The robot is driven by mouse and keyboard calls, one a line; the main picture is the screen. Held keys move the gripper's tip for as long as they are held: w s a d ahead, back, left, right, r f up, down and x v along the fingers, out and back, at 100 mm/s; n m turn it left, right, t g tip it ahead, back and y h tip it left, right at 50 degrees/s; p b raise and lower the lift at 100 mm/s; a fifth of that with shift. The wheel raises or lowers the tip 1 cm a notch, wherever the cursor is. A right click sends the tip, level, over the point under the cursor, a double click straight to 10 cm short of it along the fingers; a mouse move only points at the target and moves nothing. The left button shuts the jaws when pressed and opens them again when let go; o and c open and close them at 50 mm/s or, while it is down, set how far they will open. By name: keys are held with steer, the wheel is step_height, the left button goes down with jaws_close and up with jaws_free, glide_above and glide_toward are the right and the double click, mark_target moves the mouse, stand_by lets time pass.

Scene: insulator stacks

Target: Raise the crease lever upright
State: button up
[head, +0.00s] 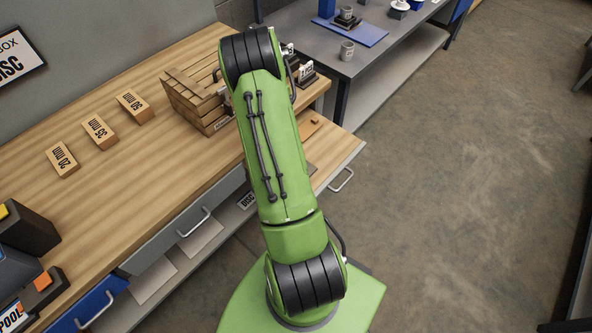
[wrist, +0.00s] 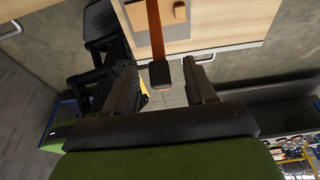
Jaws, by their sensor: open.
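In the wrist view, a reddish-brown bar with a black end block, which looks like the crease lever (wrist: 157,38), runs down from the top edge over a pale wooden board (wrist: 200,30). Its black end (wrist: 160,74) reaches past the board's edge and shows between my fingertips. My gripper (wrist: 162,77) is open, with a finger on each side of the black end and a visible gap to both. I cannot tell how far the lever is tilted. In the head view my arm hides the lever and gripper.
A slatted wooden crate (head: 193,98) stands on the bench beside my arm. Labelled blocks (head: 100,131) lie further left. A grey table (head: 375,55) with a cup (head: 347,51) stands behind.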

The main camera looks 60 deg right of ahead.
steer(key=s+r, duration=0.4)
steer(key=s, duration=0.1)
steer(key=shift+a+r, duration=0.15)
steer(key=shift+a, duration=0.25)
stand_by(0.4)
